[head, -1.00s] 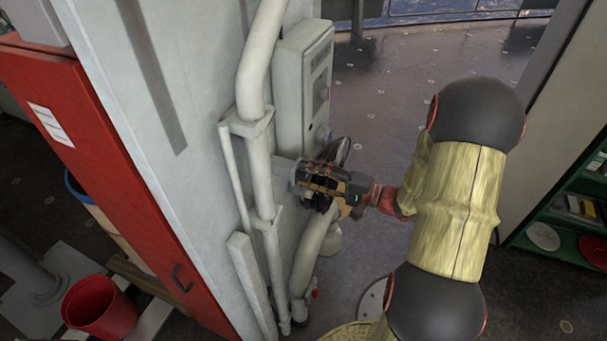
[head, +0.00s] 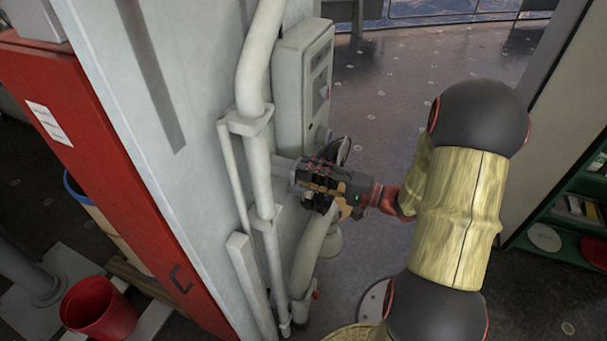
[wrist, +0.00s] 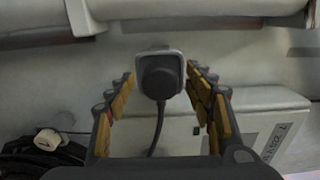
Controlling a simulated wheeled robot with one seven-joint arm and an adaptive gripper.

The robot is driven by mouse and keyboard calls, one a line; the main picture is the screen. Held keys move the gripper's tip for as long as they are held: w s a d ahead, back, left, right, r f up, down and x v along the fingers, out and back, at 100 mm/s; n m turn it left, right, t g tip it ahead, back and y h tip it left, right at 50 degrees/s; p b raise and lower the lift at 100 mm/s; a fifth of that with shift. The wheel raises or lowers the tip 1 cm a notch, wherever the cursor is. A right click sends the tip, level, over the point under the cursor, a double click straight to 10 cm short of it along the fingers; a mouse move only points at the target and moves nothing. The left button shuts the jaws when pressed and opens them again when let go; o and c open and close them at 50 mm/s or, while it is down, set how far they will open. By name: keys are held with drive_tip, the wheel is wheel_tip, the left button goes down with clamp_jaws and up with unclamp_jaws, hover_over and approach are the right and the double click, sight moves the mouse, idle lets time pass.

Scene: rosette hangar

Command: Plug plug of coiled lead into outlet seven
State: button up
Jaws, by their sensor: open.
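The black round plug (wrist: 160,83) sits against a grey square outlet (wrist: 174,57) on the pale wall in the wrist view. Its dark cable (wrist: 157,130) hangs straight down from it. My gripper (wrist: 161,76) is open, with one row of orange-padded fingers on each side of the plug and a gap to both. The rest of the lead is a black coil (wrist: 45,160) at lower left by a pale round peg (wrist: 47,138). In the head view my gripper (head: 308,180) is at the cabinet's side and hides the plug and outlet.
A box with a numbered label (wrist: 275,142) is at lower right in the wrist view. White pipes (head: 262,170) run down the grey cabinet beside my gripper. A grey switch box (head: 303,85) is just above. Open floor (head: 400,110) lies to the right.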

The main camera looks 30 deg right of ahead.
sight(310, 176)
drive_tip(key=shift+c, duration=0.4)
clamp_jaws()
idle(0.6)
drive_tip(key=shift+b+v, duration=1.2)
drive_tip(key=shift+v, duration=1.8)
